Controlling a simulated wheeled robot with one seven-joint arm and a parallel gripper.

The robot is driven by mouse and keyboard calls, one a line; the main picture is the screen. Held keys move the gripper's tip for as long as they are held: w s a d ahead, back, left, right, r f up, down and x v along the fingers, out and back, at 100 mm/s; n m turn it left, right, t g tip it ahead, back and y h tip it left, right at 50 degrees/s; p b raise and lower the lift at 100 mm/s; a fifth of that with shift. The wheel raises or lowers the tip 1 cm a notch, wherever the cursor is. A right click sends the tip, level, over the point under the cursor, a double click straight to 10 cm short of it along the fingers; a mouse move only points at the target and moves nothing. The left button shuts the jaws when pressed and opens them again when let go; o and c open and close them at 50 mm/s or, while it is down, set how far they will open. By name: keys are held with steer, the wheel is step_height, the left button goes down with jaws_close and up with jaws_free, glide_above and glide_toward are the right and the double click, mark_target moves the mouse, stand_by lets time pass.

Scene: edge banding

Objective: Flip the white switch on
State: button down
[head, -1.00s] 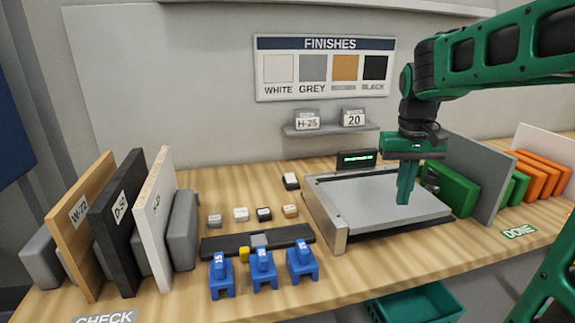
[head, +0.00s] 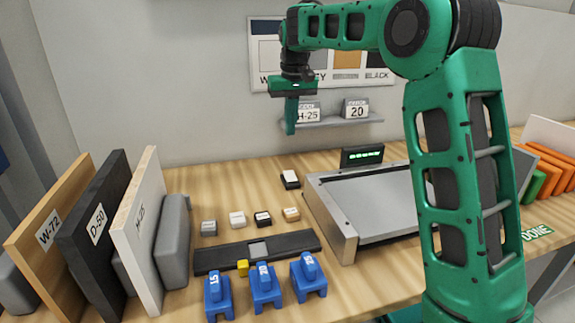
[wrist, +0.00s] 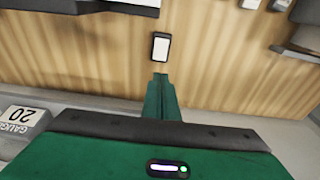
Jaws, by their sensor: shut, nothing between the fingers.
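The white switch (head: 290,179) is a small white rocker in a dark housing on the wooden table, left of the grey flat machine. It also shows in the wrist view (wrist: 160,47), just beyond my fingertips. I cannot tell from its tilt whether it is on or off. My gripper (head: 290,130) is shut and empty, pointing down. It hangs above and behind the switch, in front of the small wall shelf. In the wrist view the closed green fingers (wrist: 160,80) point toward the switch with a gap between.
The grey flat machine (head: 372,205) with a lit green display (head: 362,156) stands to the right. Several small blocks (head: 263,218) lie in front of the switch, with blue clamps (head: 262,285) nearer. A shelf (head: 335,122) with cards is behind. Boards (head: 140,230) stand at left.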

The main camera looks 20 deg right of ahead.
mark_target(289, 172)
steer(key=f, duration=0.4)
steer(key=w+f, duration=0.1)
steer(key=f, duration=0.9)
steer(key=shift+w+d, duration=0.1)
steer(key=shift+w, duration=0.3)
steer(key=shift+w+d, duration=0.1)
steer(key=shift+d, duration=0.3)
steer(key=shift+w+a+f+g, duration=0.1)
steer(key=shift+a+f+g, duration=0.1)
steer(key=shift+a+g, duration=0.15)
steer(key=shift+a, duration=0.15)
